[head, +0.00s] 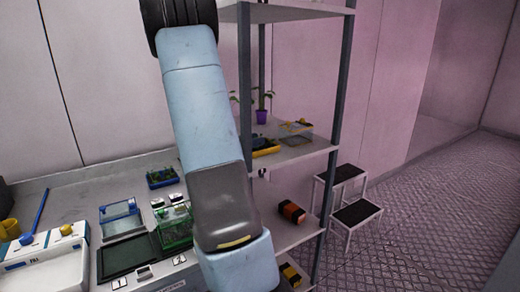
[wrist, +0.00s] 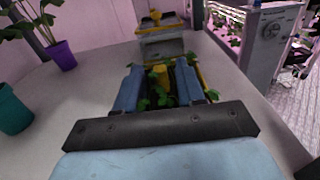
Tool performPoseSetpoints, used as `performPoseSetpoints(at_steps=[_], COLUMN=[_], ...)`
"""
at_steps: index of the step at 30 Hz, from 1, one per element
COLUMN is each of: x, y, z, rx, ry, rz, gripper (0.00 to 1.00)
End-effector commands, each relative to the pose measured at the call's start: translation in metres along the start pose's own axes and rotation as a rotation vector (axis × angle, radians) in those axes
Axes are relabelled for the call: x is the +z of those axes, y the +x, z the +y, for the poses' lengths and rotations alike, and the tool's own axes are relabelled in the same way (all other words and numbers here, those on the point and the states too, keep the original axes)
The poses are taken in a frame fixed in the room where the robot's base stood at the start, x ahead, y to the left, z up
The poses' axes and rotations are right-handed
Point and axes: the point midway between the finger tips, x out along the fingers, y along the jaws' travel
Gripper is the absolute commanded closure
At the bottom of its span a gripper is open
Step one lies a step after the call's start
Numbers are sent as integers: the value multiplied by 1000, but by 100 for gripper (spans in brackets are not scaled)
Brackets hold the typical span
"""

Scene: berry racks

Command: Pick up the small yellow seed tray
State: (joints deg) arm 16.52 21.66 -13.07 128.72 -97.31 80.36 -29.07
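The small yellow seed tray (wrist: 203,76) holds green seedlings and sits on the grey shelf, directly ahead of my wrist camera. My gripper (wrist: 160,84) is over it with its two blue fingers spread apart. Leaves and a yellow piece show between the fingers, and part of the yellow rim shows outside the right finger. The fingers and gripper body hide much of the tray. In the head view a yellow-edged tray (head: 266,152) with dark contents is on the middle shelf, partly behind my arm. My gripper is hidden there.
Behind the tray stands a clear box with a yellow top piece (wrist: 157,42). A purple pot (wrist: 61,55) and a teal pot (wrist: 14,112) with plants stand to the left. Rack posts (head: 333,110) border the shelf. Free shelf lies right of the tray.

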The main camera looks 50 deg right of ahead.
Motion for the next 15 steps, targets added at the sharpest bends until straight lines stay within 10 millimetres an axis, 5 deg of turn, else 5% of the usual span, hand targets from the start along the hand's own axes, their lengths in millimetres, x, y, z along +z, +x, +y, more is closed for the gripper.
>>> performPoseSetpoints(at_steps=[11,15], x=[0,0], y=[0,0], z=[0,0], rx=[-1,-1], ry=[0,0], rz=[0,0], gripper=[98,100])
